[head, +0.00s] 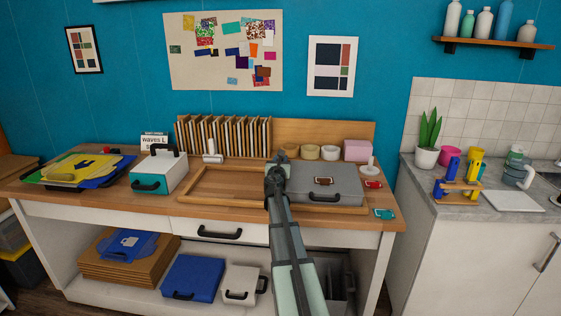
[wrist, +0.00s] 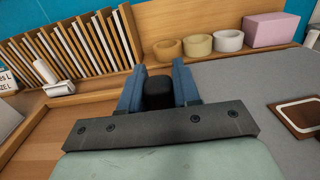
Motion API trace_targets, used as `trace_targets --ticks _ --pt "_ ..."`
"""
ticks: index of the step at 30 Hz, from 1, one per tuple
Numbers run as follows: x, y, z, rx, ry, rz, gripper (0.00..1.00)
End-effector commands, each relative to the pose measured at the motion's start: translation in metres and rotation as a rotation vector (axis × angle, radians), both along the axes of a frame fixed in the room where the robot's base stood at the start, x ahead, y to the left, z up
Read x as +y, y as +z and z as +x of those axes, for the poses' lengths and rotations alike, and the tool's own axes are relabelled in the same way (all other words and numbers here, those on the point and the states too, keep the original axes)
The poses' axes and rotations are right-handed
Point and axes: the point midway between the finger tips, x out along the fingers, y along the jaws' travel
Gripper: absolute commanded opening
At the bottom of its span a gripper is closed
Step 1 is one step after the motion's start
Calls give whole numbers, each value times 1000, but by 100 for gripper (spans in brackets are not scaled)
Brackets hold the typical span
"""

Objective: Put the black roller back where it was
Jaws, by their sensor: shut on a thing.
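My gripper (head: 280,158) is over the back of the workbench, near the back left corner of the grey case (head: 325,180). In the wrist view its two blue fingers (wrist: 159,74) are shut on the black roller (wrist: 157,92), a dark, rounded block between them. The roller's lower part is hidden by the gripper's body. I cannot tell whether it touches the bench. In the head view the arm hides it. A white roller (head: 211,152) stands upright on a small base, in front of the upright boards.
An empty wooden tray (head: 228,187) lies left of my arm. Upright boards (head: 225,136) stand in a rack behind. Three tape rings (wrist: 198,45) and a pink box (wrist: 269,28) line the back right. A teal-and-white case (head: 158,174) stands at the left.

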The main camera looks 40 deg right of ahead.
Motion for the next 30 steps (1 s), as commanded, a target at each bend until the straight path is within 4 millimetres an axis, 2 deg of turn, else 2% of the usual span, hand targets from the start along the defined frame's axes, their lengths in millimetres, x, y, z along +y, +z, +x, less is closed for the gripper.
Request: trace_targets --ticks 16,17,26,30 --pt "0 -2 0 -1 0 1 0" --pt "0 -2 0 -1 0 1 33" --pt "0 -2 0 -1 0 1 61" --pt "0 -2 0 -1 0 1 61"
